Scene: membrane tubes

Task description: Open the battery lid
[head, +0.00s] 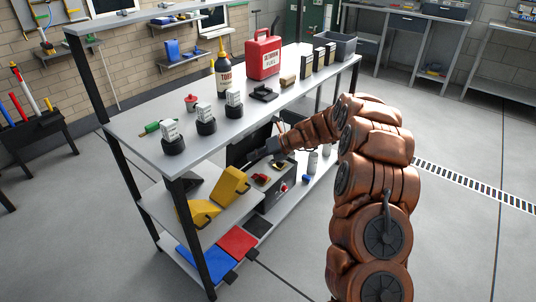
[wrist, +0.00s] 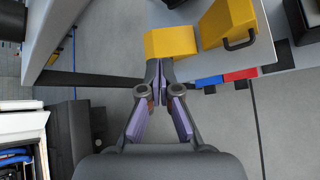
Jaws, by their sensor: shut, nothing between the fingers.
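My gripper (head: 272,147) is at the end of the copper-coloured arm, below the bench's top shelf, beside a dark upright panel (head: 240,150). I cannot tell whether this panel is the battery lid or whether the gripper touches it. Below it, a dark box (head: 279,199) with a red button and coloured parts stands on the lower level. In the wrist view my gripper (wrist: 159,66) is shut, with its fingertips together and nothing visible between them. A yellow block (wrist: 170,42) shows just past the fingertips. No battery lid can be clearly made out there.
The top shelf (head: 150,108) carries several black-based stands, a red fuel can (head: 263,55), a bottle (head: 223,72) and a grey bin (head: 335,46). Yellow holders (head: 229,187) stand on the lower shelf. A blue mat (head: 206,262) and a red mat (head: 237,241) lie beneath. Floor at right is clear.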

